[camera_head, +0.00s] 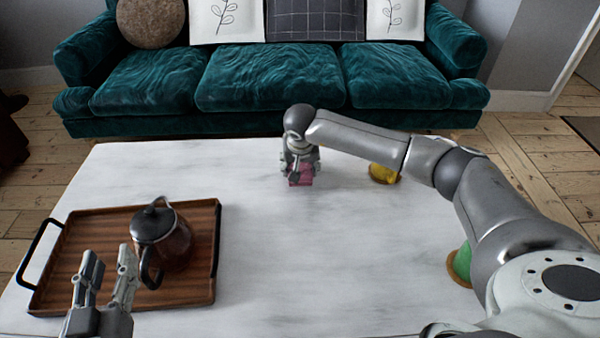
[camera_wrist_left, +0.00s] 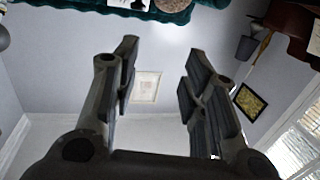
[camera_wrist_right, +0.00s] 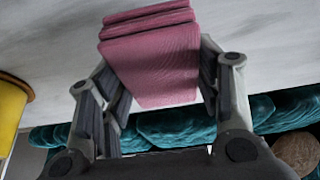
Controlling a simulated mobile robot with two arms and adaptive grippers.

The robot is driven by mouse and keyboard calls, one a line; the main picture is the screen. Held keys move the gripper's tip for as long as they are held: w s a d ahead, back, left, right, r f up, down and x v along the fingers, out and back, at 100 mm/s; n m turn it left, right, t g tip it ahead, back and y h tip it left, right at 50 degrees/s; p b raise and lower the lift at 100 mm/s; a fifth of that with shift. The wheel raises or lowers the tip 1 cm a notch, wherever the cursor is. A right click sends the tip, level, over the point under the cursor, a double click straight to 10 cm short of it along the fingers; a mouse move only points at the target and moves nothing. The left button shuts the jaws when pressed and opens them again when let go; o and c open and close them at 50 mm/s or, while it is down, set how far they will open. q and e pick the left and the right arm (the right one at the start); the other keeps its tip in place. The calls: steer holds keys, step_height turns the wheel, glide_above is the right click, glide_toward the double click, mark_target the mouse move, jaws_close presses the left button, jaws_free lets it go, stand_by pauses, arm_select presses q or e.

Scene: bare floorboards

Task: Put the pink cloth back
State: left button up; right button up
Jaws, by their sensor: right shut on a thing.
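The pink cloth (camera_head: 302,178) is folded and sits at the far middle of the white table (camera_head: 290,255). My right gripper (camera_head: 300,168) is shut on the cloth from above. In the right wrist view the folded pink cloth (camera_wrist_right: 155,60) is between the fingers of the right gripper (camera_wrist_right: 160,95), with its folded layers reaching past the fingertips. I cannot tell whether the cloth touches the table. My left gripper (camera_head: 108,258) is open and empty near the front left, in front of the tray; its spread fingers (camera_wrist_left: 160,75) also show in the left wrist view.
A wooden tray (camera_head: 75,255) with black handles holds a dark teapot (camera_head: 172,243) at the left. A yellow object (camera_head: 383,173) on a brown base stands right of the cloth. A green object (camera_head: 462,262) is partly hidden by my right arm. A teal sofa (camera_head: 270,75) stands behind the table. The table's middle is clear.

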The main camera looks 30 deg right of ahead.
arm_select(q)
steer(key=shift+d+r+t+h, duration=0.2)
steer(key=shift+r+t, duration=0.35)
steer(key=shift+r, duration=0.4)
steer(key=shift+d+r+t+h, duration=0.1)
steer(key=shift+r+t+h, duration=0.1)
steer(key=shift+r+t, duration=0.55)
arm_select(e)
steer(key=shift+f, duration=1.15)
arm_select(q)
steer(key=shift+r+b, duration=0.3)
arm_select(e)
steer(key=shift+f, duration=0.1)
steer(key=o, duration=1)
arm_select(q)
steer(key=shift+r, duration=0.2)
